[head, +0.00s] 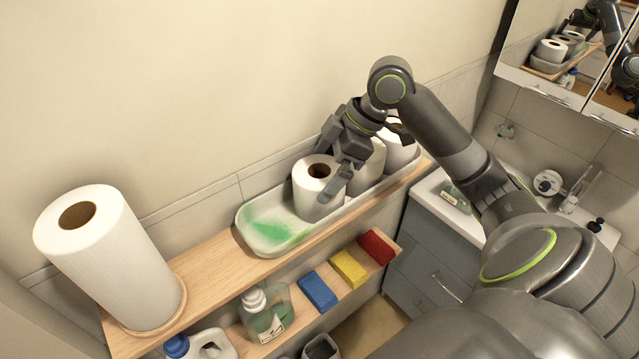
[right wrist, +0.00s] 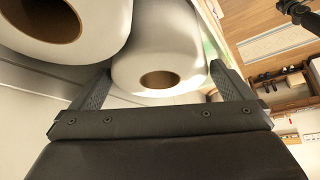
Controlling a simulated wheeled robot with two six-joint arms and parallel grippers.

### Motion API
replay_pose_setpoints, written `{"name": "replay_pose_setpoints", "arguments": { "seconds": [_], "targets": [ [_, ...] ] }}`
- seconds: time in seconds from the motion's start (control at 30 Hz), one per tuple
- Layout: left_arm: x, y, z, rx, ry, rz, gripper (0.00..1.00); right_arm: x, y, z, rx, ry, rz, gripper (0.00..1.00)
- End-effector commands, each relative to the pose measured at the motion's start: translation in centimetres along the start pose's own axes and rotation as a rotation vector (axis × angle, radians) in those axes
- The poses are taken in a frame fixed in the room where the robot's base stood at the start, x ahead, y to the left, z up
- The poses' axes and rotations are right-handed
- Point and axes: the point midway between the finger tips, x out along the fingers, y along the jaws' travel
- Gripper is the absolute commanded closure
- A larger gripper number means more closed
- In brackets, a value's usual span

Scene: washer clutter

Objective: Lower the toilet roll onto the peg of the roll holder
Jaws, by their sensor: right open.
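A white toilet roll (head: 304,187) stands upright at the near end of a row of rolls in a pale tray (head: 262,247) on the upper shelf. My right gripper (head: 328,172) is open at this roll, with one finger on its front side. In the right wrist view, the two fingers (right wrist: 160,74) lie on either side of a roll (right wrist: 150,52), whose dark core hole faces the camera. I cannot tell whether they touch it. I cannot pick out a bare peg or roll holder. My left gripper is not in view in the head view.
A tall paper roll (head: 110,262) stands on a round wooden base at the shelf's left. Other rolls (head: 367,165) stand close behind the gripper. Blue, yellow and red sponges (head: 349,268) and a soap bottle (head: 265,312) occupy the lower shelf. A wall rises behind; a sink cabinet is right.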

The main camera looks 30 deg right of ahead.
Motion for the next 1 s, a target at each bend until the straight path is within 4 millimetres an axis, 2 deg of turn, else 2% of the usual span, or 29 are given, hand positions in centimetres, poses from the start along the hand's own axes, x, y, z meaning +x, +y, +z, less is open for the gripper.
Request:
{"name": "replay_pose_setpoints", "arguments": {
  "seconds": [0.2, 0.53, 0.57, 0.8, 0.87, 1.0],
  "targets": [
    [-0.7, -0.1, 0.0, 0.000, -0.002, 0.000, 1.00, 2.0, 0.0, -0.1, 0.001, 0.002, -0.002, 0.00],
    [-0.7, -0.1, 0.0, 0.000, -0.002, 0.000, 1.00, 2.4, 0.0, 0.0, 0.001, -0.001, 0.000, 0.00],
    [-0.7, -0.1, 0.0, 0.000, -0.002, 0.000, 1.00, 2.4, 0.0, 0.0, 0.001, -0.001, 0.000, 0.01],
    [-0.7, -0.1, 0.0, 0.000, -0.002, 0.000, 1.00, 2.4, 0.0, 0.0, 0.001, 0.000, 0.000, 0.33],
    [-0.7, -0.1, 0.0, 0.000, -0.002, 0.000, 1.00, 2.4, 0.0, 0.0, 0.000, 0.000, 0.001, 0.37],
    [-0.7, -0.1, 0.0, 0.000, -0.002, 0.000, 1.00, 2.4, 0.0, 0.0, 0.000, 0.000, 0.001, 0.37]
  ]
}}
